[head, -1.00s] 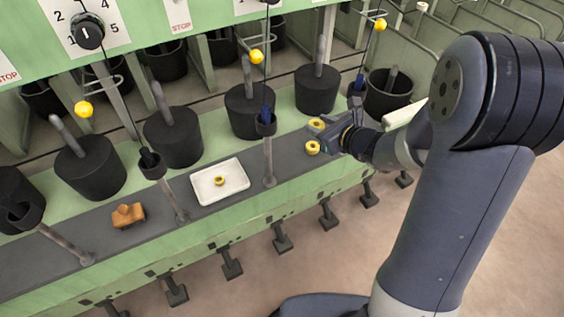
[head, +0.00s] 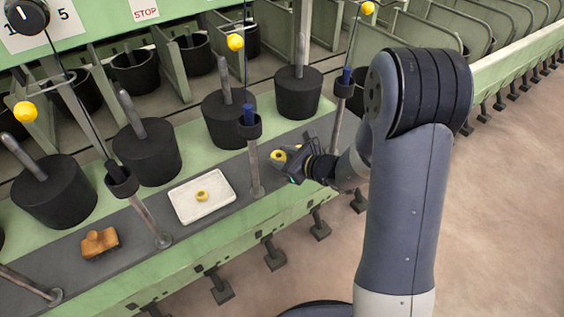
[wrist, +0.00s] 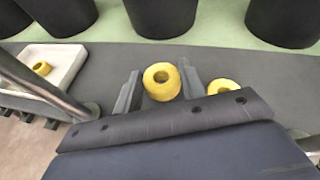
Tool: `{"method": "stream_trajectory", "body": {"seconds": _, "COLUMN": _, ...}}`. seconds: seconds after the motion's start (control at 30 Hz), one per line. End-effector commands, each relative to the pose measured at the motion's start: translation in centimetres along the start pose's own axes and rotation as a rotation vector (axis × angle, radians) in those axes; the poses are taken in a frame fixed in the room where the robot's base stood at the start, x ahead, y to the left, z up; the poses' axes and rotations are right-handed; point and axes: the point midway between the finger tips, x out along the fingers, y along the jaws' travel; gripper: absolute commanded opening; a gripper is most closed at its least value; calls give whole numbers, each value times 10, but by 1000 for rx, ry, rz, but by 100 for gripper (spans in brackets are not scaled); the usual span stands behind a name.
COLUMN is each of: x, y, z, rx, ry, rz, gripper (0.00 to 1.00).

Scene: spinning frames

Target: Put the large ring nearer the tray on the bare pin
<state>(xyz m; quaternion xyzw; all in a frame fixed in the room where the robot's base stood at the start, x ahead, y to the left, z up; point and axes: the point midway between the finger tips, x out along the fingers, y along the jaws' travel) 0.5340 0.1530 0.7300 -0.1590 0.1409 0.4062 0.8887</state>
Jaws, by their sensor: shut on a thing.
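My gripper (head: 284,170) is at the near edge of the dark grey ledge, shut on a large yellow ring (head: 278,156), the one nearer the tray. The wrist view shows this ring (wrist: 162,82) between the two fingers (wrist: 160,92). I cannot tell whether it is clear of the ledge. A second large yellow ring (wrist: 222,87) lies just right of the right finger. The white tray (head: 183,213) to the left holds a small yellow ring (head: 201,196). Grey pins (head: 225,80) stand on black drums behind; which one the task means is unclear.
Slanted metal posts with black cups (head: 249,128) rise from the ledge, one between tray and gripper. Thin rods with yellow balls (head: 235,42) hang over the drums. An orange-brown block (head: 100,243) lies left of the tray. The ledge (head: 146,205) beside the tray is bare.

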Motion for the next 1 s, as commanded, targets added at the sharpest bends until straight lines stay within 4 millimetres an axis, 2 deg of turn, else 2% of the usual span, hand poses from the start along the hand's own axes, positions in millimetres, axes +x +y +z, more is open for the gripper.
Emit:
{"method": "stream_trajectory", "body": {"seconds": 0.03, "x": 4, "y": 2, "z": -10, "rx": 3, "ry": 3, "rz": 1, "gripper": 14}}
{"method": "stream_trajectory", "body": {"seconds": 0.1, "x": 7, "y": 3, "z": -17, "rx": 2, "ry": 3, "rz": 1, "gripper": 14}}
{"method": "stream_trajectory", "body": {"seconds": 0.5, "x": 9, "y": 4, "z": -21, "rx": -1, "ry": 0, "rz": -1, "gripper": 14}}
{"method": "stream_trajectory", "body": {"seconds": 0.53, "x": 8, "y": 3, "z": -19, "rx": -1, "ry": 0, "rz": -1, "gripper": 41}}
{"method": "stream_trajectory", "body": {"seconds": 0.77, "x": 8, "y": 3, "z": -19, "rx": 0, "ry": 1, "rz": -1, "gripper": 60}}
{"method": "stream_trajectory", "body": {"seconds": 1.0, "x": 8, "y": 3, "z": -19, "rx": 0, "ry": 1, "rz": -1, "gripper": 61}}
